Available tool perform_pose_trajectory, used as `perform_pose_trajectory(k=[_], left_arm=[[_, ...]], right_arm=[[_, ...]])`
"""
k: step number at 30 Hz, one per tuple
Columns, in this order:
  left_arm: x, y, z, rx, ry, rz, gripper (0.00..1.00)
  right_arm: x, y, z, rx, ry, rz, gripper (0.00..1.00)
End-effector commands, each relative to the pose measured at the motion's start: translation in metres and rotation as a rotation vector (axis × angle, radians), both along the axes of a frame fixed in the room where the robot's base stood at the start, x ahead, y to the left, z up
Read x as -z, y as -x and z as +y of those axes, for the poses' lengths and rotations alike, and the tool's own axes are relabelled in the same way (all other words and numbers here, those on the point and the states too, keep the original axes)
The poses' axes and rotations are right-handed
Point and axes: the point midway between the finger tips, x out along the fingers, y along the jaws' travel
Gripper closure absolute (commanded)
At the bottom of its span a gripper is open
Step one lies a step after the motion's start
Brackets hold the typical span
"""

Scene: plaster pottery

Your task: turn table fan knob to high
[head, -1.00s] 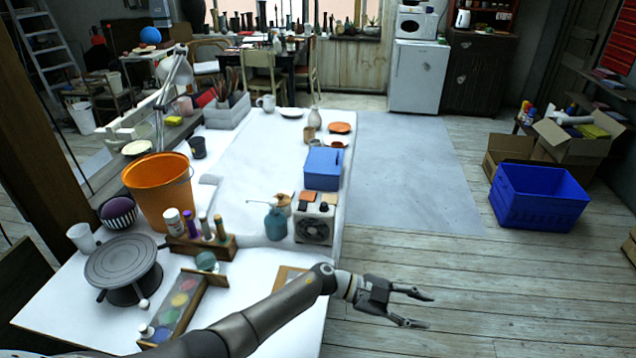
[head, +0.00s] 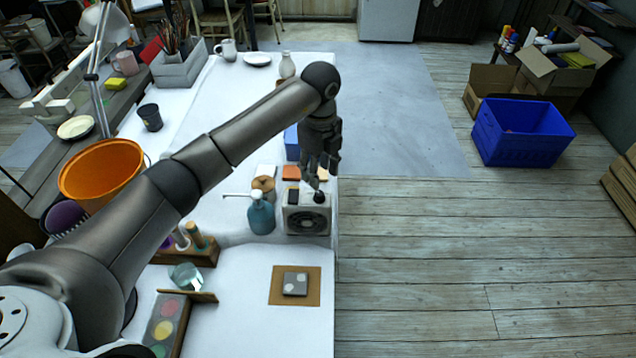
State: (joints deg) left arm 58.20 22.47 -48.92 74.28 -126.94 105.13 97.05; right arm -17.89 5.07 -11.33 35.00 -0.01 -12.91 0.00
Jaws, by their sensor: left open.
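The small white table fan (head: 306,226) with a dark round grille stands near the right edge of the white table. A dark knob (head: 319,197) shows on its top, at the right. My left arm reaches in from the left, and my left gripper (head: 317,183) points down just above the knob. Its fingers are open with nothing visible between them. I cannot tell whether a fingertip touches the knob. The knob's setting is too small to read. My right gripper is not in view.
A blue box (head: 291,143) is partly hidden behind my gripper. An orange bucket (head: 100,172) is at the left. A brown board (head: 277,290) lies in front.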

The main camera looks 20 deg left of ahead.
Motion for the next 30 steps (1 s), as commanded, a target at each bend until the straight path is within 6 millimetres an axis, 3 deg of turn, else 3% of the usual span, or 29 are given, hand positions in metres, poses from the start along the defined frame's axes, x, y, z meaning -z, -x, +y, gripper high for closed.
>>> perform_pose_trajectory(k=[6, 12, 23, 30], left_arm=[[0.04, 0.001, 0.0, 0.001, 0.001, 0.005, 0.57], [0.065, 0.001, -0.001, 0.002, 0.002, 0.002, 0.57], [0.072, 0.0, 0.0, 0.002, 0.001, 0.0, 0.57], [0.072, 0.0, 0.0, 0.002, 0.002, 0.0, 0.85]], right_arm=[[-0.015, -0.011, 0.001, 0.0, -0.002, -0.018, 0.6], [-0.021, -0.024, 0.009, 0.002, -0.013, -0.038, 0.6], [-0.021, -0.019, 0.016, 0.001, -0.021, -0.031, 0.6], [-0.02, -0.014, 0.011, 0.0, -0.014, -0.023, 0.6]])
